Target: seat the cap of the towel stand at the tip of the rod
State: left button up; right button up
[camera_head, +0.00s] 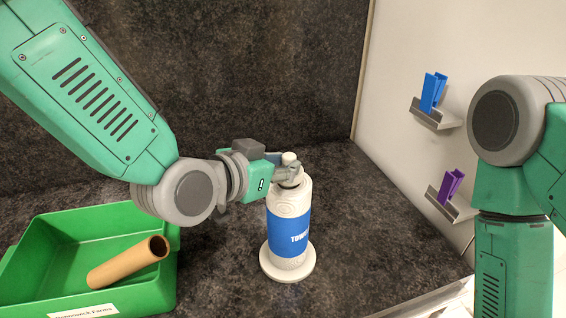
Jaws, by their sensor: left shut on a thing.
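The towel stand stands upright on the dark counter, with its round white base (287,266) under a white paper roll (291,197) with a blue wrapper. My left gripper (289,172) is at the top of the roll, its fingers shut on the small white cap (289,157). The cap is above the roll's top, near its middle. The rod is hidden by the roll, the cap and the fingers, so I cannot tell whether the cap touches its tip. My right arm shows at the right edge, but its gripper is out of view.
A green bin (150,212) at the lower left holds a brown cardboard tube (125,264). On the right wall, two metal shelves hold a blue holder (432,92) and a purple holder (451,186). The counter right of the stand is clear.

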pick_arm(q)
jog(key=shift+s+f, duration=0.1)
jog(key=shift+f, duration=0.15)
jog(key=o, duration=1)
jog(key=shift+s+a+r, duration=0.15)
jog(key=v, duration=0.6)
jog(key=shift+s+a, duration=0.25)
jog(key=shift+a, duration=0.05)
